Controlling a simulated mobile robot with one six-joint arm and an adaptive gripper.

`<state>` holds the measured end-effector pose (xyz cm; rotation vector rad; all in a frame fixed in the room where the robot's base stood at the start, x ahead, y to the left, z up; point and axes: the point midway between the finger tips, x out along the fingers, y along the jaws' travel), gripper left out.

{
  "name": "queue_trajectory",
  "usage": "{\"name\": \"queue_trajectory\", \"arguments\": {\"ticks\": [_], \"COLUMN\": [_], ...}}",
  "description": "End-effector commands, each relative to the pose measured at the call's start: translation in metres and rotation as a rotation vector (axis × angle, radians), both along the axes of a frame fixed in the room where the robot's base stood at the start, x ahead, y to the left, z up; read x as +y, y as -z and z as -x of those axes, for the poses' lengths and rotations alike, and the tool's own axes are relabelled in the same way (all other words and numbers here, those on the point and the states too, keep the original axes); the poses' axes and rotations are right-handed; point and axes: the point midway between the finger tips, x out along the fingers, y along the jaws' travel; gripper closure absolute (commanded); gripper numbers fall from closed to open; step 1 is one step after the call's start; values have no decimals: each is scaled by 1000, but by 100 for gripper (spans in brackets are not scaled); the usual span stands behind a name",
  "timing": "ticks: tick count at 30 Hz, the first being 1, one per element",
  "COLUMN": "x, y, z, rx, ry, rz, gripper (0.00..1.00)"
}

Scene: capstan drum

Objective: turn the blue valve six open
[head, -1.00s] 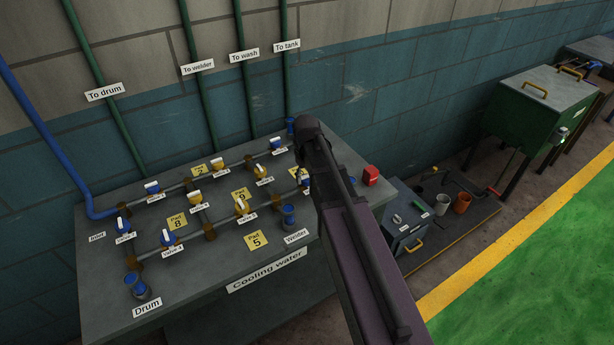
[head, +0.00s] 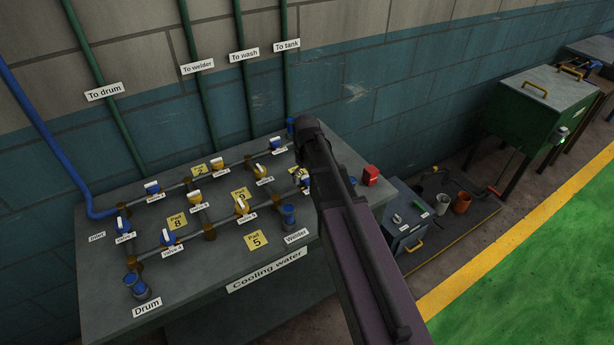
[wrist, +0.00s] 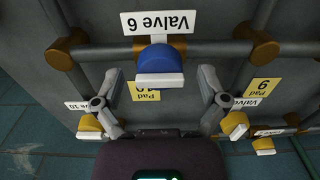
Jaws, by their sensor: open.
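Valve six, blue with a white handle (wrist: 160,79), is in the middle of the wrist view, below its "Valve 6" label (wrist: 160,22). Its white bar looks roughly in line with the pipe. My gripper (wrist: 160,83) is open, with one finger left and one right of the valve. Gaps show on both sides, so the fingers look apart from it. In the head view, the valve (head: 306,181) is at the right of the bench and mostly covered by my arm and gripper.
The cooling water bench (head: 210,270) carries several other blue and yellow valves on pipes. Yellow valves (wrist: 234,124) (wrist: 89,124) lie close outside both fingers. A red box (head: 370,176) stands at the bench's right end. Brown pipe joints (wrist: 66,48) flank valve six.

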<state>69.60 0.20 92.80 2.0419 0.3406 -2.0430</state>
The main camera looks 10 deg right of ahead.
Motion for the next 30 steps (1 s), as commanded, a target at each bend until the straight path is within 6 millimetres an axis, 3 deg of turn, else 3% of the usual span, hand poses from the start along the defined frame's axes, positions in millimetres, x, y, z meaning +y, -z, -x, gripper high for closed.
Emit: {"name": "queue_trajectory", "arguments": {"ticks": [8, 14, 22, 26, 30], "x": [0, -1, -2, -2, -2], "y": [0, 0, 0, 0, 0], "z": [7, 52, 136, 156, 160], "rx": [0, 0, 0, 0, 0], "ry": [11, 90, 263, 315, 333], "rz": [0, 0, 1, 1, 1], "gripper": [7, 7, 7, 7, 7]}}
